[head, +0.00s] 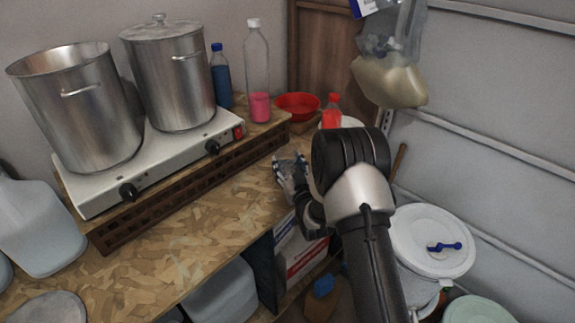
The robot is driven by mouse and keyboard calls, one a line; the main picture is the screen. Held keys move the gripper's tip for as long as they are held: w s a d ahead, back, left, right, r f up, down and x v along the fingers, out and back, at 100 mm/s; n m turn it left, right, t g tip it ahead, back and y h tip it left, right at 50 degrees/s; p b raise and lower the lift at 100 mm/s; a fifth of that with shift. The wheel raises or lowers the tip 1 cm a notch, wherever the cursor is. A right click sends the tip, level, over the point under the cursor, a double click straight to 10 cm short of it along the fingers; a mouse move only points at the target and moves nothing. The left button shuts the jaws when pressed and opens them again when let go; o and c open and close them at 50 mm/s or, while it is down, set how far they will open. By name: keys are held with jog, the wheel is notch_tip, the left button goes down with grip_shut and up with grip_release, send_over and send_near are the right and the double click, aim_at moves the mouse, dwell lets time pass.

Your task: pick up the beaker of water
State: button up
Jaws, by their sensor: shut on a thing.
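My gripper (290,164) is at the right end of the chipboard worktop (215,220), in front of the wooden riser. It is shut on a small, clear, greyish thing between its fingers, which looks like the beaker (289,174). The fingers and my wrist hide much of it. The water in it cannot be made out, and I cannot tell whether it touches the worktop.
A hot plate (165,160) with two steel pots stands on the riser. A blue bottle (221,80), a bottle of pink liquid (258,75) and a red bowl (298,105) stand behind. A bag (390,80) hangs above my arm. White-lidded drums (425,232) stand right.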

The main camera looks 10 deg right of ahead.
jog(key=shift+r, duration=0.15)
jog(key=shift+s+d+r+p, duration=0.1)
jog(key=shift+d+r+p, duration=0.05)
jog(key=shift+r+p, duration=0.25)
notch_tip(320, 180, up, 6)
jog(key=p, duration=0.2)
jog(key=s+d+p, duration=0.1)
jog(key=s+d, duration=1)
jog(key=s, duration=0.5)
jog(key=shift+d, duration=0.2)
